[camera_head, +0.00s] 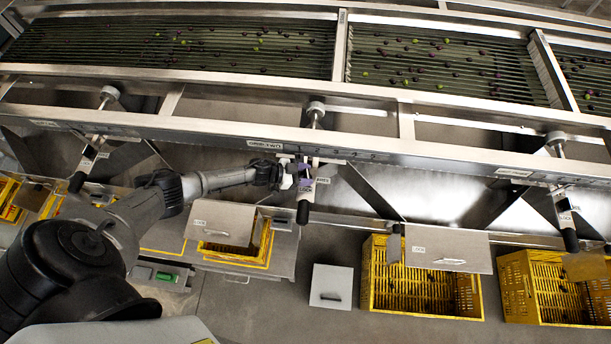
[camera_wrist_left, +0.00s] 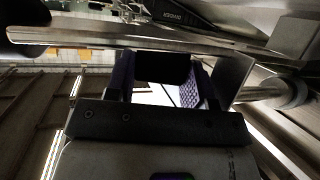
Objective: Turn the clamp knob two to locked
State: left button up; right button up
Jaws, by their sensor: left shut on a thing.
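Clamp two is the middle of three clamps along the sizer's front rail, under a small plate (camera_head: 265,145) that seems to read "TWO". It has a slanted metal rod, a round cap (camera_head: 316,108) at its top and a black grip (camera_head: 303,212) at its lower end. My left gripper (camera_head: 302,172) reaches it from the left at the rod's middle, below the rail. In the left wrist view its purple-padded fingers (camera_wrist_left: 160,85) are shut on a dark, rounded part, which I take for the clamp knob (camera_wrist_left: 161,67). The fingers hide much of the knob, and its setting cannot be read.
Similar clamps stand at left (camera_head: 88,160) and right (camera_head: 563,200). The long front rail (camera_head: 420,148) runs above the gripper. Yellow crates (camera_head: 470,297) and grey flaps (camera_head: 447,249) lie below. A small grey box (camera_head: 331,286) stands on the floor.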

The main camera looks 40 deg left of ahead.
pick_arm(q)
jog(key=shift+w+a+f+m+g+h+b, duration=0.1)
jog(key=shift+a+m+g+h+b, duration=0.05)
jog(key=shift+m+g+h+b, duration=1)
jog(key=shift+m+g, duration=0.25)
jog(key=shift+m, duration=0.1)
jog(key=o, duration=0.9)
jog(key=v, duration=1.3)
jog(key=shift+s+a+b, duration=0.2)
jog(key=shift+a+b, duration=0.1)
